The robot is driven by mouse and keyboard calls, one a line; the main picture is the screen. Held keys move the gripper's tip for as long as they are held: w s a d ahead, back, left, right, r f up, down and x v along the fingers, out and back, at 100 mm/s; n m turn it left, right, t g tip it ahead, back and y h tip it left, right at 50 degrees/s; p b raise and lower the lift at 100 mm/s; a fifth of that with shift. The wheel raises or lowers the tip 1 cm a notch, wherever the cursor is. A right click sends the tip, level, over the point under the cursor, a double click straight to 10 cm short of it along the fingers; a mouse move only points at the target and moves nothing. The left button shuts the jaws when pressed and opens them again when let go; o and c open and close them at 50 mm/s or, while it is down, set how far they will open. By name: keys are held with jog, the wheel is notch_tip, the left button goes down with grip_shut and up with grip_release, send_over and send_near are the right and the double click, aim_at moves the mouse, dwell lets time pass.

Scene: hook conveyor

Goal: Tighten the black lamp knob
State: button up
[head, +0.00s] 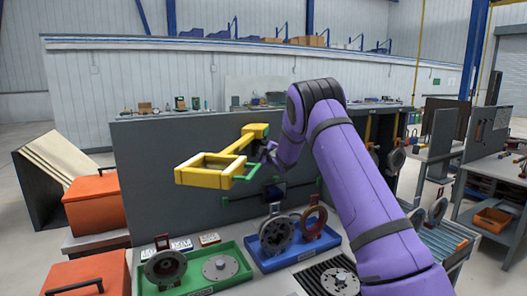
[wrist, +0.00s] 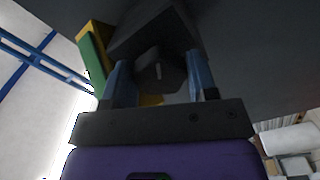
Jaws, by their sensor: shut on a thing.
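The yellow lamp (head: 205,178) with a rectangular frame and a green edge is mounted by an arm on the tall grey panel. Part of it shows yellow and green at the upper left of the wrist view (wrist: 95,48). My gripper (head: 268,153) is beside the lamp's arm, just right of the frame. In the wrist view, the two bluish fingers of my gripper (wrist: 160,82) stand on either side of the black knob (wrist: 160,70) and are shut on it. The knob has a small light mark. In the head view I cannot make out the knob.
The grey panel (head: 150,150) rises close behind the lamp. Below are a green tray (head: 235,247) and a blue tray (head: 290,262) holding round metal parts. Orange toolboxes (head: 92,205) stand at the left. A roller conveyor (head: 440,240) lies at the right.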

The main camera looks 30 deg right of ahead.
jog(key=m, duration=2.6)
jog(key=shift+a+m, duration=0.3)
jog(key=shift+a, duration=0.05)
dwell(0.3)
jog(key=o, duration=0.9)
jog(key=s, duration=1.1)
